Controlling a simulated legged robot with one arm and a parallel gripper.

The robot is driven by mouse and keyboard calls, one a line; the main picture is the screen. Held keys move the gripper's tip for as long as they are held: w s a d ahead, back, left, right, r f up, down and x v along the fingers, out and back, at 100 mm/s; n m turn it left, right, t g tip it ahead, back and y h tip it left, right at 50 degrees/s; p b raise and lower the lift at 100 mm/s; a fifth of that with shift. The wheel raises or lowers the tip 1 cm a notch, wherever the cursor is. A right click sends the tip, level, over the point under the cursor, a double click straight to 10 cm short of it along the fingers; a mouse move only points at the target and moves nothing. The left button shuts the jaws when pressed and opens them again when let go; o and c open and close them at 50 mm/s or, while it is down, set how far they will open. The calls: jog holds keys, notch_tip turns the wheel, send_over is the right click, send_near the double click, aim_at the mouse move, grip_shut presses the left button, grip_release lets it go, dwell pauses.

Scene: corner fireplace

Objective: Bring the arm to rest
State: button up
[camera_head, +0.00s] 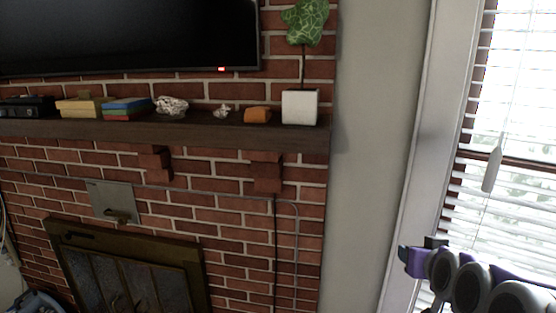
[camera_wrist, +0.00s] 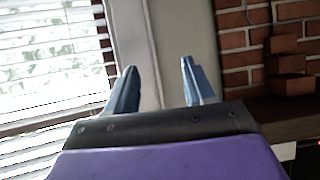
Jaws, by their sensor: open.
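My gripper (camera_wrist: 158,64) shows in the wrist view with its two blue fingers apart and nothing between them. Behind the fingers are a pale wall strip and the window frame. In the head view my purple and grey arm (camera_head: 470,282) is at the lower right, in front of the window blinds. The fingers cannot be made out clearly there.
A dark mantel (camera_head: 200,132) on the brick wall holds books (camera_head: 127,108), an orange object (camera_head: 257,116), a potted plant (camera_head: 300,106) and other small things. A television (camera_head: 125,35) hangs above, a fireplace (camera_head: 125,270) below. Window blinds (camera_head: 515,110) are at right.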

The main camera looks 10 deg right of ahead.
jog(key=s+a+f+n+g+y+b, duration=0.1)
jog(key=s+a+f+n+g+y, duration=0.25)
jog(key=s+a+f+g, duration=0.95)
jog(key=s+a+f, duration=0.2)
jog(key=s+a, duration=0.2)
jog(key=s, duration=0.3)
jog(key=s+a+f, duration=0.2)
jog(key=s+a, duration=0.2)
jog(key=s, duration=0.3)
jog(key=shift+s+a+g, duration=0.2)
jog(key=shift+s+g, duration=0.1)
jog(key=shift+s, duration=0.05)
jog(key=shift+c, duration=0.4)
